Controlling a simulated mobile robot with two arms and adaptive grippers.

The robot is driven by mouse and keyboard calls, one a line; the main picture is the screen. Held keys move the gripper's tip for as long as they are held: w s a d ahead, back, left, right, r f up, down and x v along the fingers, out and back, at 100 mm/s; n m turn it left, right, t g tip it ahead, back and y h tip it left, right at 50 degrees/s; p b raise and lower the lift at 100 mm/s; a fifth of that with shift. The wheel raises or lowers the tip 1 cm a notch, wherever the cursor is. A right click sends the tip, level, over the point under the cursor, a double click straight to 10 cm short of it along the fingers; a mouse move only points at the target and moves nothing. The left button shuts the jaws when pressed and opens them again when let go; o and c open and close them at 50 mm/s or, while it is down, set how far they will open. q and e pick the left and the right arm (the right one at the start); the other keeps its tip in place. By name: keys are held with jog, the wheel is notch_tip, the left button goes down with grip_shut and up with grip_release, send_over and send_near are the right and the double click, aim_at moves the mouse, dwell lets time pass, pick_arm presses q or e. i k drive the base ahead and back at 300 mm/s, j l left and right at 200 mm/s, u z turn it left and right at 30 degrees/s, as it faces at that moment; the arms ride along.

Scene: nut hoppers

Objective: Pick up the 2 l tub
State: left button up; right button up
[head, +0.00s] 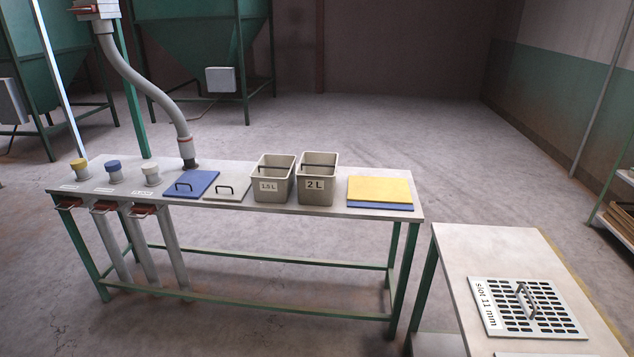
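The 2 l tub (316,187) is a beige, open-topped box with a "2 L" label on its front and a dark bar handle across its top. It stands upright on the long bench (236,204), right of the middle. A similar tub labelled "1.5 L" (272,186) stands close on its left. Neither of my grippers shows in the head view.
Left of the tubs lie a grey lid (228,187) and a blue lid (192,184) with handles. Right of them lie yellow and blue sheets (379,190). A second table (458,248) at the front right holds a slotted grate (528,308). Open floor lies behind the bench.

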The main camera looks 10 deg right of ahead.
aim_at(316, 172)
jog(key=i+j, duration=0.25)
jog(key=i, duration=0.3)
jog(key=i+j+z, duration=0.1)
jog(key=i+j, duration=0.15)
jog(key=i, duration=0.3)
jog(key=i+j, duration=0.25)
jog(key=i, duration=0.3)
jog(key=i+j, duration=0.3)
jog(key=i, duration=0.25)
jog(key=i+j+z, duration=0.1)
jog(key=i+j, duration=0.2)
jog(key=i, duration=0.25)
